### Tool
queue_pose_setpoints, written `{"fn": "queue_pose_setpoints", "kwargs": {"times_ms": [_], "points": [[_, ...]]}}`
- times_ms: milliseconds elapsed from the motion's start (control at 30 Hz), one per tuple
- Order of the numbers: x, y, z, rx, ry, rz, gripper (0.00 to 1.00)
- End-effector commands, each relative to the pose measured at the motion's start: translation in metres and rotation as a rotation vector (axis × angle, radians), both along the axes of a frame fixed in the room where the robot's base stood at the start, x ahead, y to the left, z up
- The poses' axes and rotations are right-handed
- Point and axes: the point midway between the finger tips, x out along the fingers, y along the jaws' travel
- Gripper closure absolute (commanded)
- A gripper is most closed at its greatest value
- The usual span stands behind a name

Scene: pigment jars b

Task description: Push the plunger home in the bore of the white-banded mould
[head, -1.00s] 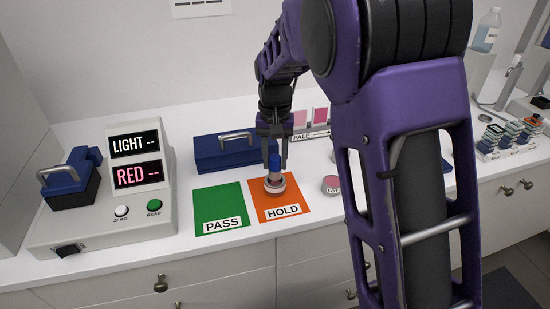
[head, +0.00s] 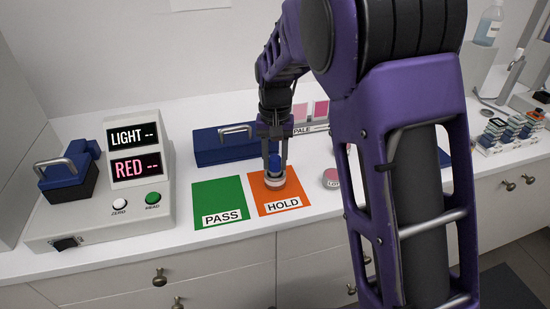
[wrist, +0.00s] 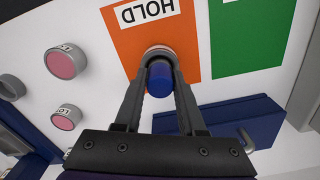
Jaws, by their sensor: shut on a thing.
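The blue plunger (head: 274,162) stands upright in the round mould with a pale band (head: 274,183), which sits on the orange HOLD mat (head: 298,203). My gripper (head: 274,169) is shut on the plunger from above. In the wrist view, my fingers (wrist: 159,82) flank the blue plunger (wrist: 160,73), and the mould's pale rim (wrist: 157,50) shows just beyond it. The plunger's lower end is hidden inside the mould, so its depth in the bore cannot be told.
A green PASS mat (head: 218,196) lies left of the orange mat. A navy block with a handle (head: 224,150) stands behind. A labelled pink-topped pot (head: 331,178) is to the right. A meter box (head: 137,150) stands at far left.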

Motion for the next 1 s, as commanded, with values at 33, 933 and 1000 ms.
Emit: {"fn": "queue_pose_setpoints", "kwargs": {"times_ms": [33, 933, 1000], "points": [[0.000, 0.000, -0.002, 0.000, 0.000, 0.000, 1.00], [0.001, 0.000, 0.068, 0.002, -0.005, -0.001, 0.26], [0.001, 0.000, 0.085, 0.001, -0.005, -0.001, 0.26]]}}
